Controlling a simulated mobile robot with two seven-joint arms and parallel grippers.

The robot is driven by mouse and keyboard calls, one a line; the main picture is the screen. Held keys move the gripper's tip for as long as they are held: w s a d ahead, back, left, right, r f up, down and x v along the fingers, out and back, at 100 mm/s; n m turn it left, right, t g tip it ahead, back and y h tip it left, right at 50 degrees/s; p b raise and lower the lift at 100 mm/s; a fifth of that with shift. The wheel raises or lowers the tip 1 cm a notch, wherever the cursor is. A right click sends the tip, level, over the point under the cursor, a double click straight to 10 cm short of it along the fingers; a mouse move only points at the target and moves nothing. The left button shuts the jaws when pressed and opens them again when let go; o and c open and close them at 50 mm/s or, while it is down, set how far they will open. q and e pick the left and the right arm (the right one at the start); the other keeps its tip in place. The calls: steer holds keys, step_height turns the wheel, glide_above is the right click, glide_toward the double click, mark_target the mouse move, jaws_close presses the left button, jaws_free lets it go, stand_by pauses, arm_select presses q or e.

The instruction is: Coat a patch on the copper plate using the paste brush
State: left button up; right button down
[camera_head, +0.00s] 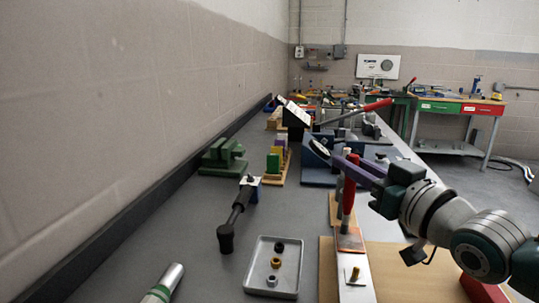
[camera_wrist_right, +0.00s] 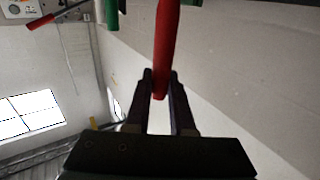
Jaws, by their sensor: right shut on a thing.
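The paste brush (camera_head: 348,197) has a red handle and stands nearly upright in the head view. My right gripper (camera_head: 352,168) is shut on its upper part. In the right wrist view the red handle (camera_wrist_right: 165,45) lies between the two dark fingertips (camera_wrist_right: 160,84). The orange copper plate (camera_head: 351,243) lies on a light strip below the brush. The brush's lower end is at the plate's far edge in the picture; I cannot tell whether it touches. My left gripper is not in view.
A grey tray (camera_head: 261,290) with several small nuts or rings is left of the plate. A black-handled tool (camera_head: 237,210) and a green vise-like block (camera_head: 222,158) lie farther left. A threaded post (camera_head: 354,275) stands nearer than the plate. Bare bench lies between tool and wall.

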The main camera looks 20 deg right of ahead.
steer(key=shift+s+a, duration=0.2)
steer(key=shift+s, duration=0.15)
steer(key=shift+w+d+f, duration=0.15)
steer(key=shift+w, duration=0.1)
steer(key=r+p, duration=0.2)
steer(key=r, duration=0.1)
steer(key=w+r+p, duration=0.1)
steer(key=shift+d+r, duration=0.15)
steer(key=shift+d, duration=0.15)
stand_by(0.9)
steer(key=shift+s+d+f+b, duration=0.15)
steer(key=shift+s+f+b, duration=0.15)
steer(key=shift+f, duration=0.25)
steer(key=shift+s+d+f+b, duration=0.25)
steer(key=shift+f+b, duration=0.1)
steer(key=shift+f, duration=0.2)
steer(key=shift+s+d+f+b, duration=0.1)
steer(key=shift+s+f+b, duration=0.2)
steer(key=shift+f, duration=0.25)
steer(key=shift+f+b, duration=0.4)
